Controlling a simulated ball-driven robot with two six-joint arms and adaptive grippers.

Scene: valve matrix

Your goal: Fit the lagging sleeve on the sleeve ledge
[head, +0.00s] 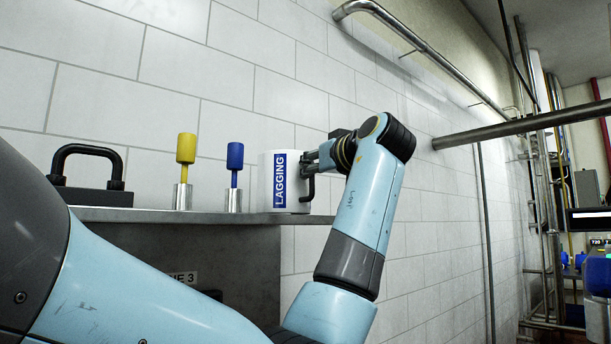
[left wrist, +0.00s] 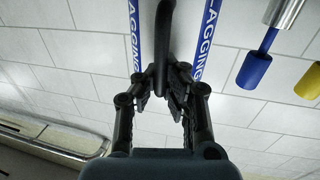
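The lagging sleeve (head: 297,181) is a white upright cylinder with a blue LAGGING label and a black handle (head: 308,188) on its right side. It is at the right end of a grey metal ledge (head: 150,215); I cannot tell whether its base touches. My left gripper (head: 312,168) reaches the handle from the right. In the left wrist view its fingers (left wrist: 161,88) close in on both sides of the black handle (left wrist: 162,45), between two blue label strips. The fingertips partly hide the handle's end. My right gripper is not in view.
On the ledge stand a blue-topped peg (head: 235,157) and a yellow-topped peg (head: 186,150) in metal sockets, and a dark block with a black handle (head: 88,165). A tiled wall rises behind. A metal pipe (head: 520,125) crosses at right.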

